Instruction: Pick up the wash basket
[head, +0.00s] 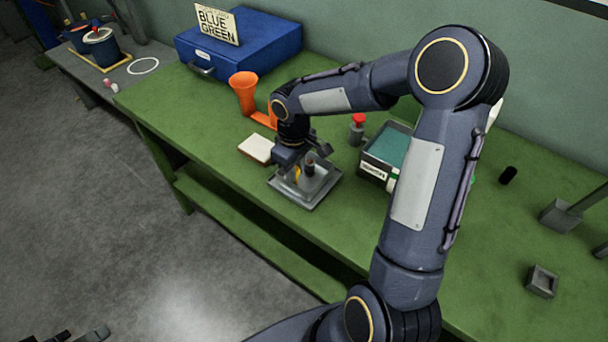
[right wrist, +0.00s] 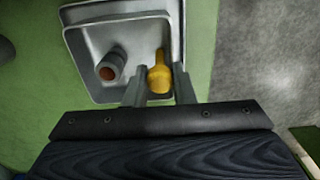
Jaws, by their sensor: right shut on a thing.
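The wash basket appears to be the small grey square tray (right wrist: 84,50) with a yellow upright handle (right wrist: 160,75). It sits in or just over a larger grey tray (head: 325,196) on the green bench; whether it is clear of that tray I cannot tell. My right gripper (head: 302,165) points down over it. In the right wrist view my right gripper's fingers (right wrist: 161,88) stand on both sides of the yellow handle, shut on it. A grey cylinder with an orange-brown end (right wrist: 112,65) stands inside. My left gripper shows only as a bit at the bottom left edge (head: 92,336).
An orange funnel stand (head: 244,92), a white pad (head: 257,148) and a red-topped bottle (head: 357,128) stand close by. A green-topped box (head: 388,146) is right of the tray. A blue case (head: 240,45) is further back. Grey floor lies beyond the bench edge.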

